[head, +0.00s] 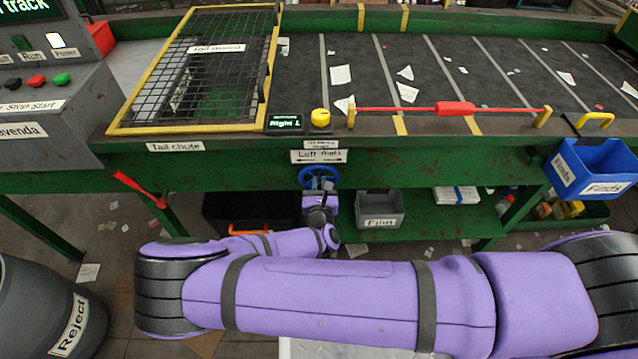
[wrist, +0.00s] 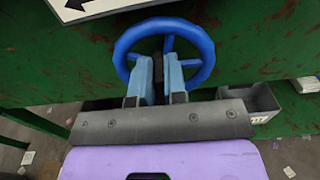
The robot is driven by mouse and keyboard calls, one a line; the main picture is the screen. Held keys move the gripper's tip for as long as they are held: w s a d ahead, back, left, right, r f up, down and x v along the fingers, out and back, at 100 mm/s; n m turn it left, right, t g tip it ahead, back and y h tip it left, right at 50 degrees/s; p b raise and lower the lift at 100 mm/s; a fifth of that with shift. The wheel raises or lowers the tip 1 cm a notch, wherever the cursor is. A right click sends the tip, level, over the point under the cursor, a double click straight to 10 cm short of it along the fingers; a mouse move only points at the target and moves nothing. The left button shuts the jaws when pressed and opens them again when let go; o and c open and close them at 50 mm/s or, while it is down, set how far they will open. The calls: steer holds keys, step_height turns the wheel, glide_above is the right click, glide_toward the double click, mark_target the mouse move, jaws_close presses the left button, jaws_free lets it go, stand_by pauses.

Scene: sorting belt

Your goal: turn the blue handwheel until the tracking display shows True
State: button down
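The blue handwheel (head: 318,177) is mounted on the green belt frame, below a sign with a double arrow. In the wrist view the blue handwheel (wrist: 163,50) fills the upper middle, its rim and some spokes showing. My gripper (wrist: 157,78) reaches into the wheel's middle, its two light-blue fingers on either side of a dark part. The gap is too dark to tell whether they clamp it. My gripper also shows in the head view (head: 319,200), just below the wheel. The small tracking display (head: 285,122) has green text that reads like "Right" and a further character, not True.
A grey bin (head: 380,209) stands right of the wheel on the lower shelf. A blue bin (head: 592,168) hangs at the right end. A yellow mushroom button (head: 320,118) and a red bar (head: 450,108) sit along the belt edge. A grey reject barrel (head: 45,310) stands lower left.

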steer(key=shift+a+n, duration=0.1)
steer(key=shift+n, duration=0.2)
steer(key=shift+a+f+n, duration=0.1)
steer(key=shift+a+n, duration=0.15)
steer(key=shift+n, duration=0.95)
steer(key=shift+a+f+n, duration=0.1)
steer(key=shift+a+n, duration=0.15)
steer(key=shift+n, duration=0.95)
steer(key=shift+a+f+n, duration=0.1)
steer(key=shift+a+n, duration=0.15)
steer(key=shift+n, duration=0.95)
steer(key=c, duration=1.2)
jaws_free()
steer(key=shift+o, duration=0.2)
